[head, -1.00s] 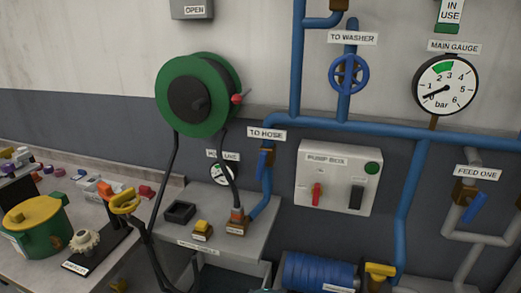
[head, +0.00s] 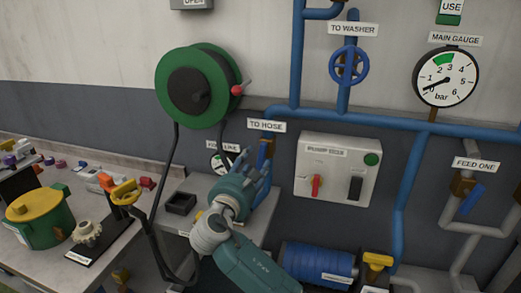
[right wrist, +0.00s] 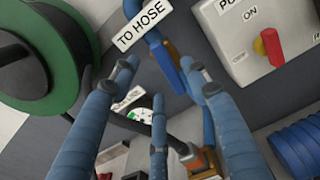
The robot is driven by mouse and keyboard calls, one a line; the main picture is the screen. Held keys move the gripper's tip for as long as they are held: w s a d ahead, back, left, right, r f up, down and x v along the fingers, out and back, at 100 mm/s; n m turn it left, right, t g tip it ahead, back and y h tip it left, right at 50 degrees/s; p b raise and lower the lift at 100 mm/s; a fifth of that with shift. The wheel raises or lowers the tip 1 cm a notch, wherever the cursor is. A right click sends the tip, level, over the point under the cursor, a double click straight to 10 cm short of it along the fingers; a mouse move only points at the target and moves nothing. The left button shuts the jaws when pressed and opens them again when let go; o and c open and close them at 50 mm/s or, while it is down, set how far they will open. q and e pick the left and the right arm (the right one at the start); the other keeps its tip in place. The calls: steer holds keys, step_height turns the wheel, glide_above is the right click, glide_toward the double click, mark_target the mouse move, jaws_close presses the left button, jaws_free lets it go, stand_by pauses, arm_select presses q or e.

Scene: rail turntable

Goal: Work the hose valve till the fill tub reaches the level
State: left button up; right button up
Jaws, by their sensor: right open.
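The hose valve, with a brass body (head: 267,147) and a blue lever, sits on the blue pipe under the "TO HOSE" label (head: 266,126). In the right wrist view the valve's blue lever (right wrist: 173,79) hangs down just beyond the fingertips. My right gripper (head: 260,165) is in front of the valve and hides part of its lever and the pipe below. In the right wrist view its blue fingers (right wrist: 165,75) are spread, with nothing held between them. Contact with the lever cannot be told. My left gripper is not in view. I cannot make out the fill tub.
A green hose reel (head: 196,88) hangs left of the valve, its black hose running down. A grey box with a red switch (head: 338,170) is on the wall to the right. A black tray (head: 181,203) stands on the shelf. The main gauge (head: 445,77) reads low.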

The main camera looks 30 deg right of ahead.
mark_target(260, 153)
steer(key=p+x, duration=0.1)
steer(key=x, duration=0.7)
steer(key=shift+c, duration=0.3)
jaws_close()
